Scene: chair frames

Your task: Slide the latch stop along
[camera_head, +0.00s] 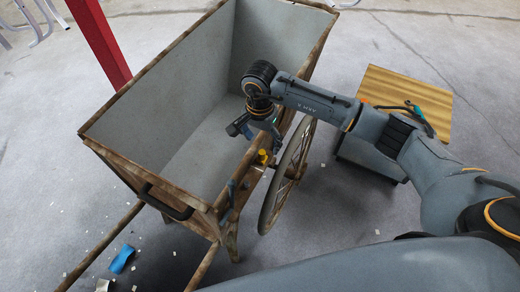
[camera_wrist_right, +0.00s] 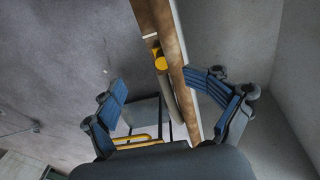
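A wooden cart (camera_head: 130,168) with a grey inside fills the middle of the head view. A small yellow part (camera_head: 262,157), which may be the latch stop, sits on its right side near the front corner. It also shows in the right wrist view (camera_wrist_right: 159,61), beside the wooden rim (camera_wrist_right: 172,50). My right gripper (camera_head: 253,128) is above that side. In the wrist view its blue-padded fingers (camera_wrist_right: 160,88) are spread apart, with the rim between them and nothing gripped. The yellow part lies beyond the fingertips, apart from them. My left gripper is not in view.
A spoked wheel (camera_head: 288,175) stands by the cart's right side. A wooden-topped box (camera_head: 435,98) with a tool on it is further right. A red post (camera_head: 100,45) rises at the left. Blue scrap (camera_head: 122,259) lies on the floor, front left.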

